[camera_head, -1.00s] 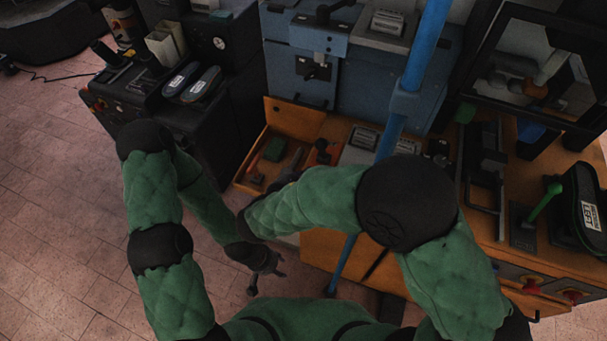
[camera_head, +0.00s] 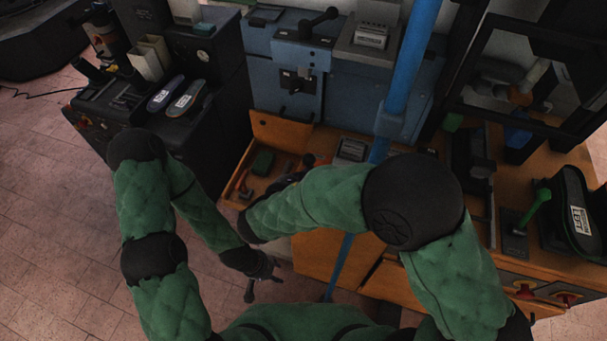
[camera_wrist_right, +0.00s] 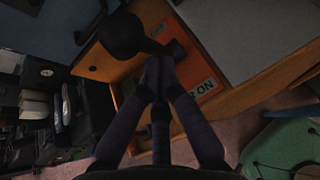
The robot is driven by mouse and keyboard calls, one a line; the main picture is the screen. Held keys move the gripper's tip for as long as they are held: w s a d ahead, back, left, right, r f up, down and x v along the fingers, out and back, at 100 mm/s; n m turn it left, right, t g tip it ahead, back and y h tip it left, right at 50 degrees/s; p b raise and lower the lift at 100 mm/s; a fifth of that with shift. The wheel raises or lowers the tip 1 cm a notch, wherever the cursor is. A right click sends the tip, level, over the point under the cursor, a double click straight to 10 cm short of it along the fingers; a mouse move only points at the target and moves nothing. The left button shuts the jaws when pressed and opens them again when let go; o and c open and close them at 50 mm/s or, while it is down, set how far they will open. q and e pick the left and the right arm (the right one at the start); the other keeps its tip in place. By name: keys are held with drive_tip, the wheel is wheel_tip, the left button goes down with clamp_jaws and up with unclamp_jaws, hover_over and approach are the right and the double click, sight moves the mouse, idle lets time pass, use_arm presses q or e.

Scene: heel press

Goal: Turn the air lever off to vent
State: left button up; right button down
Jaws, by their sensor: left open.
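In the right wrist view, a black lever with a round knob (camera_wrist_right: 122,36) runs across an orange-and-white plate (camera_wrist_right: 197,75) that reads "ON". My right gripper (camera_wrist_right: 159,66) has its fingers drawn together, with the tips at or very close to the lever's arm; I cannot tell whether they touch it. I see nothing held between them. In the head view, the lever and most of my right gripper are hidden behind my right forearm. My left gripper (camera_head: 264,282) is open and empty, low over the floor in front of the bench.
An orange wooden tray (camera_head: 268,197) with small tools lies beyond my right forearm. A blue cabinet (camera_head: 335,90) and a blue vertical pole (camera_head: 408,70) stand behind. A green-handled lever (camera_head: 533,207) and a black shoe (camera_head: 572,215) are at the right. Floor at left is clear.

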drive_tip(key=shift+w+r+g+p, duration=0.15)
drive_tip(key=shift+r+g+p, duration=0.15)
drive_tip(key=shift+p, duration=0.15)
